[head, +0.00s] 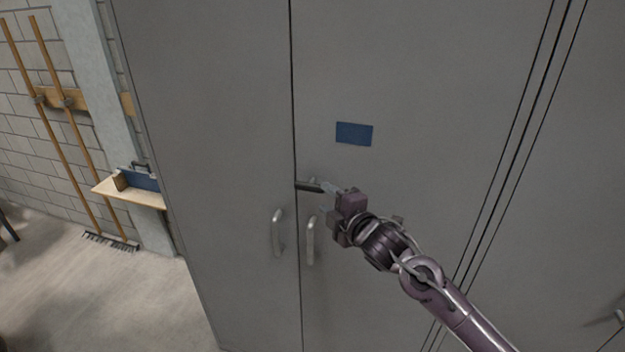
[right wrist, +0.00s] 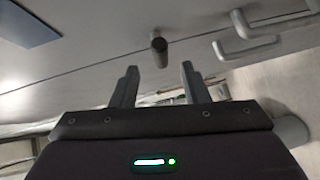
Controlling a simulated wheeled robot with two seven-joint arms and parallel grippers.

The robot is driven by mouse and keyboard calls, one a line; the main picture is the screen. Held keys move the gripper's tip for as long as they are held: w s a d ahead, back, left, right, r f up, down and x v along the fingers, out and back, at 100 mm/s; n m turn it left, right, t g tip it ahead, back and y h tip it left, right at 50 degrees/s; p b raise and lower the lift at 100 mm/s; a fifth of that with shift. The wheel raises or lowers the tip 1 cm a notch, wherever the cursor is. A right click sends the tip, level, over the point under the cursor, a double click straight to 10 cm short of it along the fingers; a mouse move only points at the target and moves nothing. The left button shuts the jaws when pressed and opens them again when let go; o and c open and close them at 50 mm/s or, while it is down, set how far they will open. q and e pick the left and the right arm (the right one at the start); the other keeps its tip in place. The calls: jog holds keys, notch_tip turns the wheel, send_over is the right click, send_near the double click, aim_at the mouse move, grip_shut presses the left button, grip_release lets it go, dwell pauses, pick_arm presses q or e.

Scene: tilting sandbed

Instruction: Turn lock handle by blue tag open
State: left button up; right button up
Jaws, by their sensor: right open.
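The blue tag (head: 354,134) is a flat rectangle on the grey right-hand cabinet door, and its corner shows at the upper left of the right wrist view (right wrist: 27,18). The dark lock handle (head: 306,186) is below and left of the tag, by the door seam, and lies roughly level. In the right wrist view its rounded dark end (right wrist: 158,48) points toward me. My right gripper (right wrist: 159,70) is open and empty, its two fingers either side of the handle's line, with the handle seemingly just beyond the tips. My left gripper is not in view.
Two pale pull handles, left (head: 277,233) and right (head: 311,242), flank the seam just below the lock handle, close to my right gripper. A small wooden shelf (head: 130,193) and brooms (head: 62,130) stand at the left. The floor (head: 90,300) at lower left is clear.

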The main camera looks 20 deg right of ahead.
aim_at(314, 189)
jog(key=shift+w+a+r, duration=0.1)
jog(key=shift+w, duration=0.35)
jog(key=p+x, duration=0.2)
jog(key=x, duration=0.3)
jog(key=shift+w+a, duration=0.15)
jog(key=shift+p+x, duration=0.45)
jog(key=shift+x, duration=0.35)
jog(key=shift+f, duration=0.2)
grip_shut()
